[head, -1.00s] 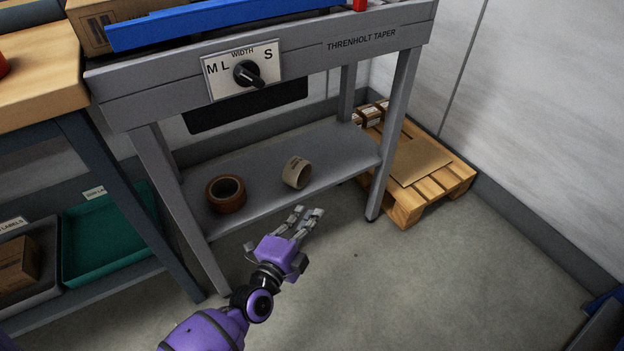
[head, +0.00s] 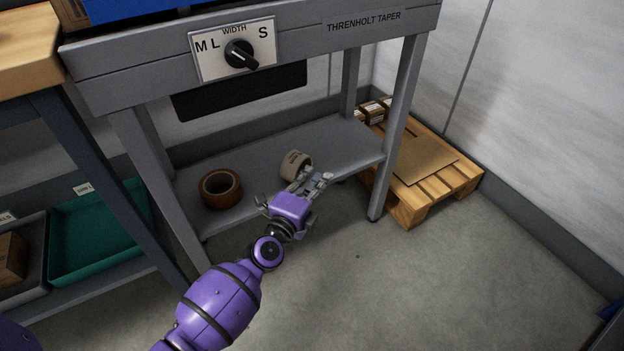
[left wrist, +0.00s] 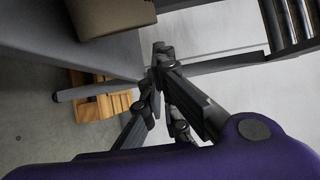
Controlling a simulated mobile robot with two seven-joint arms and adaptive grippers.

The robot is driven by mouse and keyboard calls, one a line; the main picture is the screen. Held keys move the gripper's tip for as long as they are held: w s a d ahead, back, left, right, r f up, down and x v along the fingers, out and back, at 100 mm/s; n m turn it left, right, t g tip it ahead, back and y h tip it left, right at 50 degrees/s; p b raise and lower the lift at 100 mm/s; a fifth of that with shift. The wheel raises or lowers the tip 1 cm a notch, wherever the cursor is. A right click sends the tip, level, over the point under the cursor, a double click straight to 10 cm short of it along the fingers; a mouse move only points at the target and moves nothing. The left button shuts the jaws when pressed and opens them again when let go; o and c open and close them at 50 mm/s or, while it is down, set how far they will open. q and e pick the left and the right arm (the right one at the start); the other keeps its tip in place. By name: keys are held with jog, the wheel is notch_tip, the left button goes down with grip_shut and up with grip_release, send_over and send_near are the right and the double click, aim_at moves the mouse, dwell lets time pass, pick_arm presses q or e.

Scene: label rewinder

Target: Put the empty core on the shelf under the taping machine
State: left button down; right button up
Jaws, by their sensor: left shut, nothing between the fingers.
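The empty core (head: 295,162), a beige ring, lies on the grey shelf (head: 255,160) under the taping machine (head: 300,45). It also shows as a tan curved shape at the top left of the left wrist view (left wrist: 112,14). My left gripper (head: 312,181) is at the front edge of the shelf, just in front of the core and partly overlapping it in the head view. Its fingers are shut and empty; they also show in the left wrist view (left wrist: 160,62), apart from the core. My right gripper is not in view.
A brown tape roll (head: 220,188) lies left of the core on the shelf. The machine's front legs (head: 392,150) flank the shelf opening. A wooden pallet (head: 462,180) with boxes stands at the right. A green tray (head: 100,240) is at the left. The floor in front is clear.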

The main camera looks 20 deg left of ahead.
aim_at(297, 168)
pick_arm(q)
jog(key=shift+w+a+r, duration=0.1)
jog(key=shift+w+a, duration=0.2)
jog(key=shift+a, duration=0.4)
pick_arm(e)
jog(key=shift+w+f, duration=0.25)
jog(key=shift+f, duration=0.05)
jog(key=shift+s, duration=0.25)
pick_arm(q)
jog(key=shift+w+a, duration=0.2)
jog(key=shift+a, duration=0.45)
jog(key=shift+w+a, duration=0.25)
jog(key=shift+a, duration=0.45)
jog(key=shift+w+a, duration=0.2)
jog(key=shift+a, duration=0.45)
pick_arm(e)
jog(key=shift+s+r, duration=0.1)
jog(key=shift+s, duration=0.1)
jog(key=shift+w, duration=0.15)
